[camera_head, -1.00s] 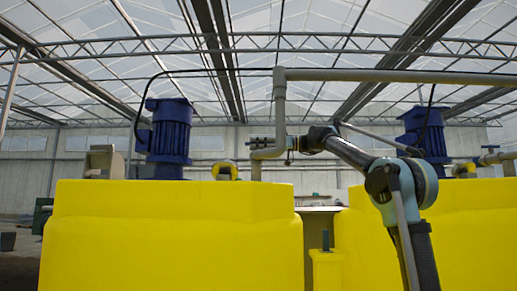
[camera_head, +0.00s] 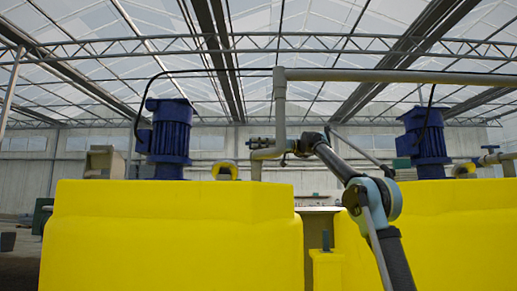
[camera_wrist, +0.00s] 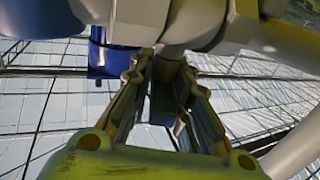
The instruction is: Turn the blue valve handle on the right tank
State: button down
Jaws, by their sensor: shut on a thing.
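Two yellow tanks stand side by side, the left tank (camera_head: 170,235) and the right tank (camera_head: 440,230). Near the right end of the left tank a grey pipe (camera_head: 279,110) drops to a valve with a small blue part (camera_head: 262,142). My gripper (camera_head: 287,150) is at this valve, reaching in from the right. In the wrist view its fingers (camera_wrist: 163,78) are closed around a dark blue piece (camera_wrist: 162,105), which looks like the valve handle; the fingers hide much of it. Over the right tank another small blue part (camera_head: 492,148) shows on a pipe, away from my gripper.
Blue motors stand on the left tank (camera_head: 170,140) and the right tank (camera_head: 425,135). A horizontal pipe (camera_head: 400,76) runs above my arm. A yellow post (camera_head: 326,268) stands in the gap between the tanks. Grey pipe fittings (camera_wrist: 190,20) are close ahead of the fingers.

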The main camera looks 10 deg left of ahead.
jog(key=shift+w, duration=0.15)
jog(key=c, duration=1.6)
grip_release()
jog(key=shift+w+f, duration=0.15)
jog(key=shift+o, duration=0.2)
jog(key=v, duration=1.2)
